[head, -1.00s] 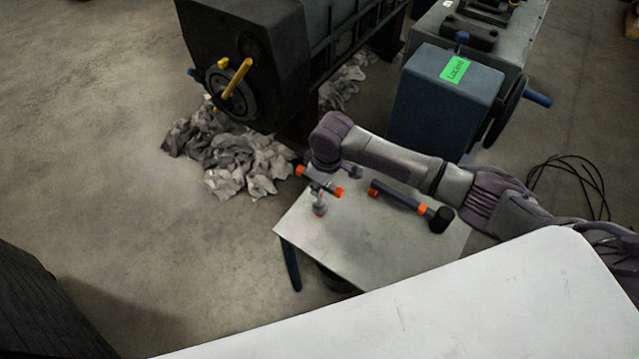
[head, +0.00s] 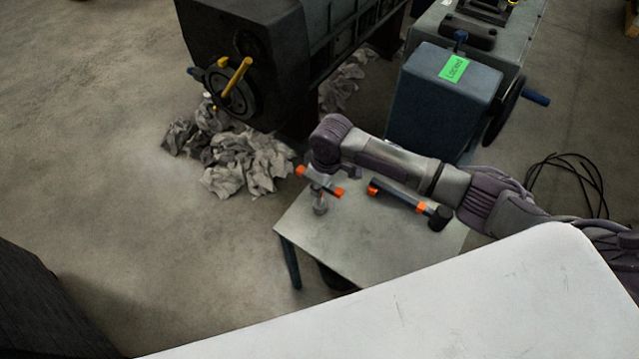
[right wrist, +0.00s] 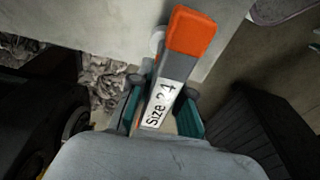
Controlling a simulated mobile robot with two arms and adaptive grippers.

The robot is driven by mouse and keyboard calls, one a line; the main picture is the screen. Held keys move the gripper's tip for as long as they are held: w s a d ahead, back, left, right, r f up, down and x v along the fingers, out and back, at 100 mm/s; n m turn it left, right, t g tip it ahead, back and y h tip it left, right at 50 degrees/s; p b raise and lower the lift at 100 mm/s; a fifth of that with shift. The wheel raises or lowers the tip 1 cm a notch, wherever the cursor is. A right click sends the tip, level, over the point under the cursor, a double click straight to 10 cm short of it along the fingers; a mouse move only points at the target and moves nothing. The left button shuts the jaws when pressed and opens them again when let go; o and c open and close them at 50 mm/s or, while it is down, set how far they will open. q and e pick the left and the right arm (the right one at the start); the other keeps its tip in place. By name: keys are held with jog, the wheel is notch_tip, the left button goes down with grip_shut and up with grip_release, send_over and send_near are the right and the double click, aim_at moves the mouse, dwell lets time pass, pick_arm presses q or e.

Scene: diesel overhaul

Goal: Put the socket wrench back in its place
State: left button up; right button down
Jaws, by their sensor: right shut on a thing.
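My right gripper (head: 322,184) is shut on the socket wrench (head: 302,171), a bar with orange ends, above the far left part of a small light table. In the right wrist view the wrench (right wrist: 187,35) shows an orange end and a white label reading "Size 24", held between the teal fingers (right wrist: 163,112). A small round grey piece (head: 320,207) shows just below the wrench in the head view; I cannot tell whether it is part of the wrench or touches the table. My left gripper is out of view.
The small table (head: 345,240) also bears a dark tool (head: 397,194) with orange bands and a black end. A dark machine (head: 245,45), crumpled rags (head: 235,165) and a blue-grey box (head: 440,100) labelled "Locked" stand behind. A white surface (head: 430,300) fills the foreground. Open floor lies left.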

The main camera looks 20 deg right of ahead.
jog(key=shift+f+b, duration=0.35)
jog(key=shift+f, duration=0.5)
jog(key=shift+c, duration=2.2)
grip_release()
notch_tip(320, 180, up, 9)
jog(key=p, duration=1)
jog(key=shift+r, duration=0.1)
